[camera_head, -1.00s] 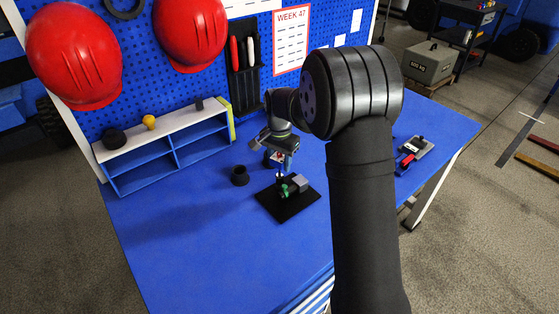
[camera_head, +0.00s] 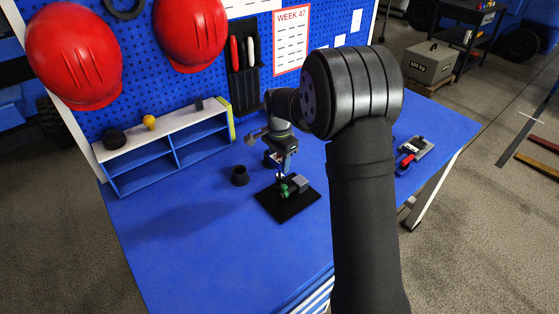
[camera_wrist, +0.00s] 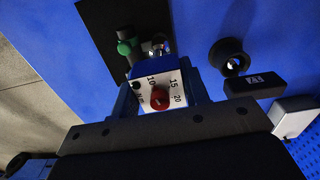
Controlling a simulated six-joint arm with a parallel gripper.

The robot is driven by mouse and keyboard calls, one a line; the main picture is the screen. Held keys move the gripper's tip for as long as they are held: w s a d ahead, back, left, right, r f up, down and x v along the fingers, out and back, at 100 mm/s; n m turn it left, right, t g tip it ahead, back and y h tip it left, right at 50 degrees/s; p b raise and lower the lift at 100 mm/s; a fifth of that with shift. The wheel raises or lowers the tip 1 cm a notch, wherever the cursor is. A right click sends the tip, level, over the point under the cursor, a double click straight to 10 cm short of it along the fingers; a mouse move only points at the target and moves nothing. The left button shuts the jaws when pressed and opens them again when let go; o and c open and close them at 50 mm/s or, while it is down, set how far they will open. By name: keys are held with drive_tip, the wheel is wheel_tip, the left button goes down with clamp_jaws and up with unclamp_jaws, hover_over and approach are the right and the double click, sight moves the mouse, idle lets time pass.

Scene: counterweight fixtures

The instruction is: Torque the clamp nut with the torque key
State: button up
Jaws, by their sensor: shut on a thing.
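My gripper (camera_head: 283,161) is shut on the torque key (camera_wrist: 174,82). The key has a white dial face marked 10, 15 and 20, a red knob and blue sides. It points down over the clamp fixture. The fixture has a black base plate (camera_head: 289,209), a grey block (camera_head: 299,183) and a green part (camera_head: 286,191), which also shows in the wrist view (camera_wrist: 125,47). A shiny metal piece, perhaps the clamp nut (camera_wrist: 155,46), shows just beyond the key. The key's tip is hidden, so I cannot tell whether it touches the nut.
A black ring-shaped cup (camera_head: 239,176) stands left of the plate. A dark labelled block (camera_wrist: 255,85) is near it. A blue-and-white shelf (camera_head: 175,146) stands at the back left. A red-and-grey device (camera_head: 413,155) lies at the right. The front left of the blue table is clear.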

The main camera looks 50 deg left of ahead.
drive_tip(key=shift+m, duration=1)
drive_tip(key=shift+r, duration=0.1)
drive_tip(key=shift+r, duration=1.95)
drive_tip(key=shift+r, duration=0.15)
drive_tip(key=shift+r, duration=1.35)
